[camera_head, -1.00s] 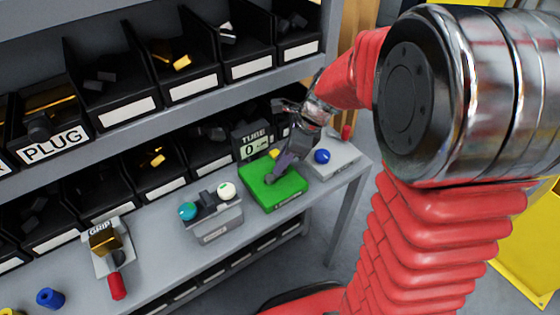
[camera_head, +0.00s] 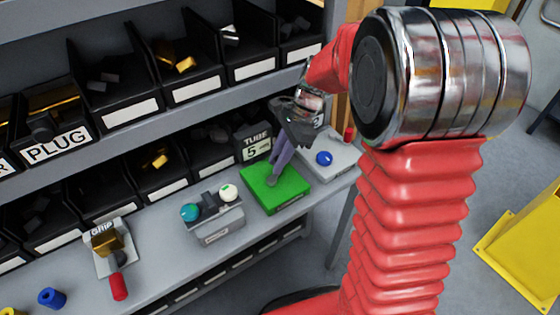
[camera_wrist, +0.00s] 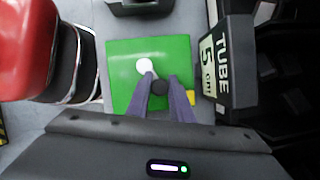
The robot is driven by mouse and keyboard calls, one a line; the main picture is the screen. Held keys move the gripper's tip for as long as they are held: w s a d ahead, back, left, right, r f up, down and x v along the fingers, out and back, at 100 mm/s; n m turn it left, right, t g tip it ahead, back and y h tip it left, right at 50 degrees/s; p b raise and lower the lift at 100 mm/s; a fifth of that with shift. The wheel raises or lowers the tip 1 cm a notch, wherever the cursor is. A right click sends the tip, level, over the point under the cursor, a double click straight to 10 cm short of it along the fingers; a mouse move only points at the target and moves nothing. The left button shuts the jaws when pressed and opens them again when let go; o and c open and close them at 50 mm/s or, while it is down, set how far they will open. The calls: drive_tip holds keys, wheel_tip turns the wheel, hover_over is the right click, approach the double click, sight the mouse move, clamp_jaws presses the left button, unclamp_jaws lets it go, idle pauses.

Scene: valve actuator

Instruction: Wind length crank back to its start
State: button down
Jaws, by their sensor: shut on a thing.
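The green crank unit (camera_head: 285,197) sits on the grey bench, and it fills the middle of the wrist view (camera_wrist: 117,58). On its top, the wrist view shows a pale round hub (camera_wrist: 144,65) and a dark knob (camera_wrist: 159,87), the length crank's grip. My gripper (camera_head: 272,180) reaches down over the unit; in the wrist view its two grey-purple fingers (camera_wrist: 160,82) are shut on the dark knob. The crank's arm is mostly hidden by the fingers. The black TUBE display (camera_head: 254,146) behind reads 5 cm; it stands at the right in the wrist view (camera_wrist: 237,65).
Left of the unit stands a grey box (camera_head: 220,226) with teal and white balls. A grey box with a blue ball (camera_head: 324,158) is on the right. Shelf bins (camera_head: 160,172) line the back. A small yellow piece (camera_wrist: 191,97) shows at the green unit's edge.

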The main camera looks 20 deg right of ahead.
drive_tip(key=n, duration=0.1)
drive_tip(key=a+n+g, duration=0.1)
drive_tip(key=n, duration=0.1)
drive_tip(key=shift+w+f+n+h, duration=0.1)
drive_tip(key=shift+w+n+h, duration=0.2)
drive_tip(key=shift+w, duration=0.05)
drive_tip(key=shift+w+a+n+g, duration=0.1)
drive_tip(key=shift+a+n+g, duration=0.2)
drive_tip(key=shift+n, duration=0.35)
drive_tip(key=shift+a+n+g, duration=0.2)
drive_tip(key=shift+n+g, duration=0.1)
drive_tip(key=shift+n, duration=0.35)
drive_tip(key=c, duration=1.6)
unclamp_jaws()
drive_tip(key=v, duration=1.3)
drive_tip(key=shift+w+a+r, duration=0.1)
drive_tip(key=shift+w+r, duration=0.05)
drive_tip(key=shift+r, duration=0.3)
